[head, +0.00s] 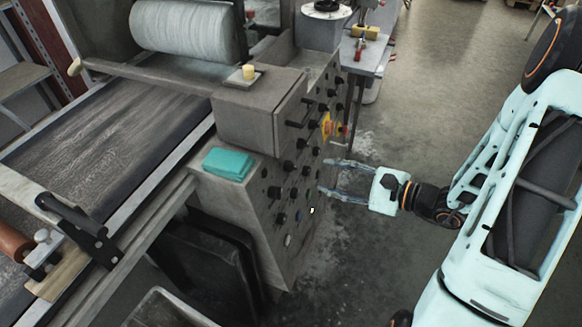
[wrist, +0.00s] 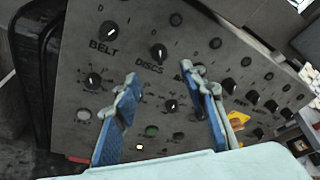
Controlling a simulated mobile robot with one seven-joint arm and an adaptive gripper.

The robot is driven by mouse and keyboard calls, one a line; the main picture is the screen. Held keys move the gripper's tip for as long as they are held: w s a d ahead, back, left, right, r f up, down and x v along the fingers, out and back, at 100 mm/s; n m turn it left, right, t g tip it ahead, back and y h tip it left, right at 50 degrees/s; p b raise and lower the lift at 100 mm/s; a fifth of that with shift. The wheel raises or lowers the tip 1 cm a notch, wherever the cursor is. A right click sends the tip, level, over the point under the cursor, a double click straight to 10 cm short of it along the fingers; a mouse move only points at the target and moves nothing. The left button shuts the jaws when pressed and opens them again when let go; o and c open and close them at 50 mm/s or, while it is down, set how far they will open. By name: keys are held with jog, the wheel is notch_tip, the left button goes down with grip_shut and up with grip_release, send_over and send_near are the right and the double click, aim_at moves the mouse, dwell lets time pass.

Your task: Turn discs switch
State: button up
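The discs switch (wrist: 158,51) is a black rotary knob with a white pointer mark, above the "DISCS" label on the grey control panel (wrist: 130,70) in the wrist view. A similar belt switch (wrist: 108,28) sits to its left, above "BELT". My gripper (wrist: 160,84) is open and empty, its blue-padded fingers spread below and either side of the discs switch. In the head view my gripper (head: 324,177) reaches toward the panel's face from the right. I cannot tell which knob there is the discs switch, nor whether the fingertips touch the panel.
Several other knobs crowd the panel, with a green button (wrist: 152,130), a small lit lamp (wrist: 139,147) and a yellow-backed switch (wrist: 236,118). The conveyor belt (head: 90,130) lies left; floor right of the panel is clear.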

aim_at(295, 168)
jog(key=x, duration=1)
jog(key=shift+c, duration=0.6)
grip_shut()
